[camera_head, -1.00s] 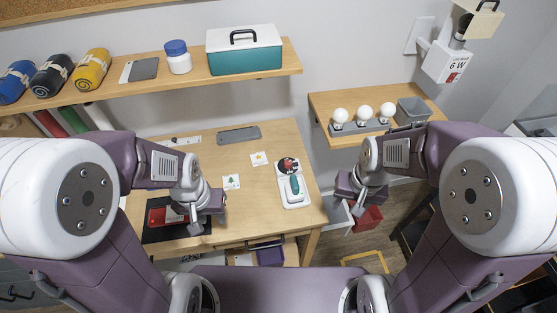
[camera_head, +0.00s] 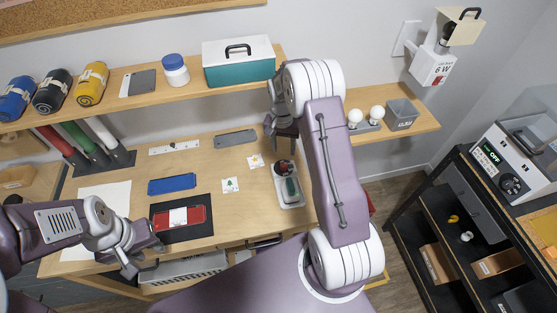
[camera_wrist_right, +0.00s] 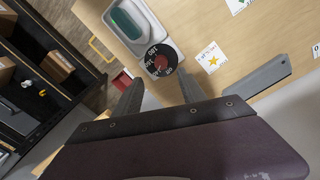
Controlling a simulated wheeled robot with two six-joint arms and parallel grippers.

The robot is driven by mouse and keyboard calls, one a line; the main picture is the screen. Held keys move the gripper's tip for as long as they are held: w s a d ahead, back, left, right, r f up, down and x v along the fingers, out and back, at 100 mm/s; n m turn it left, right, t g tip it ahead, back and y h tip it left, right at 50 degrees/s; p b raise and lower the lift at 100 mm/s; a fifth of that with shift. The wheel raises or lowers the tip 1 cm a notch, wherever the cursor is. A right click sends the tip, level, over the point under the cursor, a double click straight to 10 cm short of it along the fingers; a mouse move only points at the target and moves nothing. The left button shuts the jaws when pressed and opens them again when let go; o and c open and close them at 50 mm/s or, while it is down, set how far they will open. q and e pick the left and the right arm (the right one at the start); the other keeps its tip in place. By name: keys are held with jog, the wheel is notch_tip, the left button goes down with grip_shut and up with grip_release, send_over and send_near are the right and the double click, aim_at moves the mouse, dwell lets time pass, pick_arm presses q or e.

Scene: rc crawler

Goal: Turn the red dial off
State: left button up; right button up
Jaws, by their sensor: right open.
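The dial (camera_head: 283,168) is round, red and black, at the back end of a white base with a green-topped part (camera_head: 290,189) on the table. My right gripper (camera_head: 281,128) is above and behind the dial in the head view. In the right wrist view its fingers (camera_wrist_right: 160,95) are open and empty, with the dial just beyond their tips, apart from them. My left gripper (camera_head: 146,256) is open and empty near the table's front left.
A red box (camera_head: 180,217) lies on a black mat, with a blue flat object (camera_head: 172,184) behind it. Small cards (camera_head: 230,185) and a grey bar (camera_head: 235,139) lie left of the dial. A shelf holds a teal toolbox (camera_head: 239,66).

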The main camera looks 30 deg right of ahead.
aim_at(284, 165)
notch_tip(284, 165, down, 8)
jog(key=shift+f+p, duration=0.2)
jog(key=shift+p, duration=1)
jog(key=shift+s+f, duration=0.1)
jog(key=shift+f, duration=0.2)
jog(key=shift+c, duration=0.6)
grip_shut()
